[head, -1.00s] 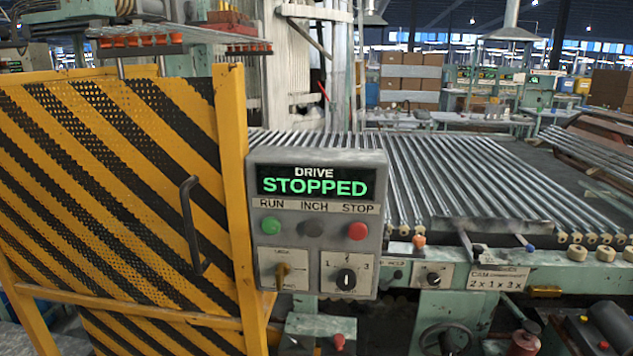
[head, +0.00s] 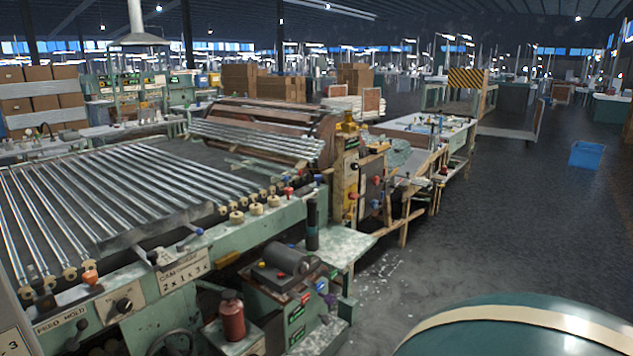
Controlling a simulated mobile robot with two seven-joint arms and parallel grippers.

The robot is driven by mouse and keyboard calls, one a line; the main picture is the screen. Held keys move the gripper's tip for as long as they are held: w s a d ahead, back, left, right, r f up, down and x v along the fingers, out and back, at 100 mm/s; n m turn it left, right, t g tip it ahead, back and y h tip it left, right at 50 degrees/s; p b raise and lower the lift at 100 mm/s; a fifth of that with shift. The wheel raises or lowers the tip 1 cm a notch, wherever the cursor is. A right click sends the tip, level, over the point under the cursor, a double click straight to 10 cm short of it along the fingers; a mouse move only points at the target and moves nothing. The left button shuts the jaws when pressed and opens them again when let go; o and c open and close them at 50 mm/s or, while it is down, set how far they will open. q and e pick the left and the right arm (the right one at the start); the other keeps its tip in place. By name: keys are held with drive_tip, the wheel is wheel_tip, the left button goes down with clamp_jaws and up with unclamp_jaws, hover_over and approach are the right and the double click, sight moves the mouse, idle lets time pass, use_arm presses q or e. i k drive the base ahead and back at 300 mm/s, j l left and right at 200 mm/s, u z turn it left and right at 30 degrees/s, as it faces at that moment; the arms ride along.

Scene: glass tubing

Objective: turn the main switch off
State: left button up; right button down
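I cannot make out a part that is clearly the main switch. A yellow post (head: 347,185) at the right end of the machine carries dark boxes with red and blue knobs (head: 375,204); their labels are too small to read. A black rotary knob (head: 123,305) sits on the machine's front rail at the lower left. Only a sliver of the grey drive panel (head: 10,335) shows at the left edge. Neither of my grippers is in view.
The green machine with its bed of glass tubes (head: 120,190) fills the left. A red bottle (head: 231,315) stands on its front. A long workbench (head: 430,135) runs behind the post. A rounded green object (head: 510,325) fills the lower right. Open floor lies at right, with a blue crate (head: 585,154).

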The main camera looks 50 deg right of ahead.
sight(351, 196)
drive_tip(key=z, duration=1.85)
drive_tip(key=i+l+z, duration=0.3)
drive_tip(key=i, duration=0.2)
drive_tip(key=i+l+z, duration=0.1)
drive_tip(key=i+z, duration=0.2)
drive_tip(key=i, duration=0.2)
drive_tip(key=i+l+z, duration=0.15)
drive_tip(key=i, duration=1.45)
drive_tip(key=i+u, duration=0.4)
drive_tip(key=i+l+u, duration=0.2)
drive_tip(key=u, duration=0.2)
drive_tip(key=i+l+u, duration=0.55)
drive_tip(key=u, duration=0.2)
drive_tip(key=i+l+u, duration=0.15)
drive_tip(key=u, duration=0.25)
drive_tip(key=l+u, duration=0.35)
drive_tip(key=i+l+u, duration=0.2)
drive_tip(key=l, duration=0.15)
drive_tip(key=l+u, duration=0.2)
drive_tip(key=l, duration=0.15)
